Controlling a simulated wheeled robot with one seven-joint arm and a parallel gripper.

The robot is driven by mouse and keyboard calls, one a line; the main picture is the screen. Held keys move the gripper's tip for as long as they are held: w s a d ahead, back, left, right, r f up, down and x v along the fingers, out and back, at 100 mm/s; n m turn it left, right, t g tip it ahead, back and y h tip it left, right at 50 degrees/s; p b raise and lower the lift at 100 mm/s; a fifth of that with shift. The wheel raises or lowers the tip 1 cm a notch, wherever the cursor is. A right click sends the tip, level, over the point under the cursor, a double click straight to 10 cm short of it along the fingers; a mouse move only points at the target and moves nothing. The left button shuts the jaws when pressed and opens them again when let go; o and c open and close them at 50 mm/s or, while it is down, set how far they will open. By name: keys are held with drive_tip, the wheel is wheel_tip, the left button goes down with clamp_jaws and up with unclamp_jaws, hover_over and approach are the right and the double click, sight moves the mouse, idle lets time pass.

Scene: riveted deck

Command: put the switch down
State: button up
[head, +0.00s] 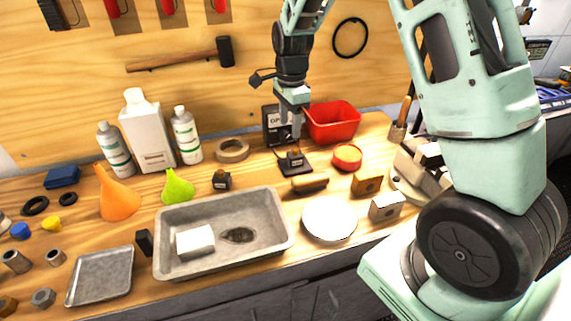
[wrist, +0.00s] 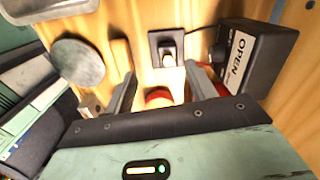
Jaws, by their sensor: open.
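The switch (head: 294,163) is a small unit on a dark square base on the wooden bench, in front of the black box marked OPEN (head: 272,126). In the wrist view the switch (wrist: 167,48) shows a pale lever on its dark plate, beyond my fingertips and between their lines. I cannot tell clearly whether the lever is up or down. My gripper (head: 291,134) points down just above the switch. In the wrist view my gripper (wrist: 160,74) is open with nothing between its fingers. The box (wrist: 257,55) stands close on the right there.
A red bin (head: 333,121) stands right of the box, with a red-rimmed round tin (head: 347,157) before it. A tape roll (head: 232,150) is left.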

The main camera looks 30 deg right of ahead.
drive_tip(key=s+a+r+n+y, duration=0.1)
drive_tip(key=s+a+r+n, duration=0.2)
drive_tip(key=s+a+n, duration=0.4)
drive_tip(key=s+a+r+n, duration=0.2)
drive_tip(key=s+a+n, duration=0.2)
drive_tip(key=a, duration=0.6)
drive_tip(key=s+a+n, duration=0.3)
drive_tip(key=s+n, duration=0.5)
drive_tip(key=s, duration=0.1)
drive_tip(key=s+a+r+n, duration=0.1)
drive_tip(key=s+a+n, duration=0.2)
drive_tip(key=s+n, duration=0.5)
drive_tip(key=shift+s+a+r+h, duration=0.2)
drive_tip(key=shift+s+a+h, duration=0.15)
drive_tip(key=shift+s, duration=0.7)
